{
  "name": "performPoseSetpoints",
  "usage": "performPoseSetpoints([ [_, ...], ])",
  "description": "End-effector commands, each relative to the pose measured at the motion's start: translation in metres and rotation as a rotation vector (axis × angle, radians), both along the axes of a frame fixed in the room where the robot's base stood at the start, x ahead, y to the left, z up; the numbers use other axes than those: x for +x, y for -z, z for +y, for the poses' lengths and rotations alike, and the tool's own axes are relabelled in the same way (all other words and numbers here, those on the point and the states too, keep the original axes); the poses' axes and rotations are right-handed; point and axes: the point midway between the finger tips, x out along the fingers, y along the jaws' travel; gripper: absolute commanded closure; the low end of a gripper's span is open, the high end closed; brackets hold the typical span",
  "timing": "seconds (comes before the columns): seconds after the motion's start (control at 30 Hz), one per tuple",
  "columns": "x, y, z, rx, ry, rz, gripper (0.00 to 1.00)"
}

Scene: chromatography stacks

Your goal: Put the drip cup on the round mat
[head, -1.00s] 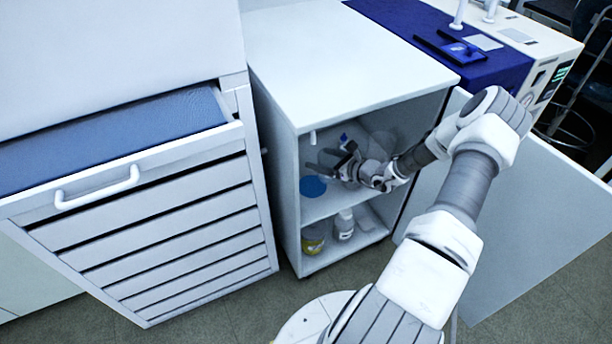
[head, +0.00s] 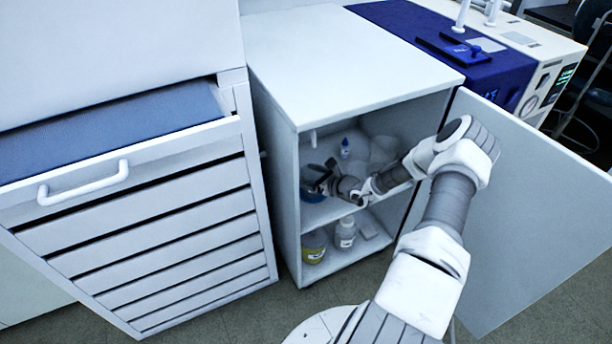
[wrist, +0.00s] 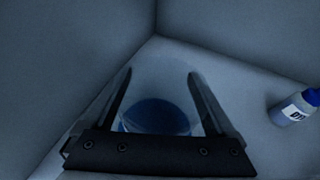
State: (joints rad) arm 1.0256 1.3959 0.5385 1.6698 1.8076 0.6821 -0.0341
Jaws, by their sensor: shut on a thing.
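The round mat is a blue disc (head: 312,197) on the upper shelf of the open cabinet, at its left side, partly covered by my gripper. In the wrist view the mat (wrist: 157,118) lies between and below the two fingers. My gripper (wrist: 160,76) points down into the shelf's corner, its fingers apart around a faint, see-through drip cup (wrist: 158,82). The cup is over the mat in that view. I cannot tell whether its base touches the mat. In the head view my gripper (head: 318,182) is over the mat and hides the cup.
A small white bottle with a blue cap (wrist: 294,108) stands right of the gripper; it also shows in the head view (head: 345,150). Pale vessels (head: 380,150) stand further right. Cabinet walls are close. Jars (head: 314,245) are on the lower shelf. The door (head: 530,210) is open.

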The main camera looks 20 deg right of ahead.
Motion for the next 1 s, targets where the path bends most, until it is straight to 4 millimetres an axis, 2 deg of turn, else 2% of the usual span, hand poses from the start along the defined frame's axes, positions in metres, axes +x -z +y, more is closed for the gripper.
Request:
performPoseSetpoints([
  [0.1,0.000,0.005,0.000,0.000,-0.001,0.000,0.64],
  [0.13,0.000,0.003,0.000,0.000,0.000,0.000,0.04],
  [0.17,0.000,0.003,0.000,0.001,0.000,0.000,0.00],
  [0.47,0.000,-0.002,0.000,0.000,0.000,0.000,0.00],
  [0.53,-0.006,-0.004,-0.003,0.000,0.001,0.001,0.00],
  [1.0,-0.086,-0.037,-0.037,0.000,0.002,0.001,0.00],
])
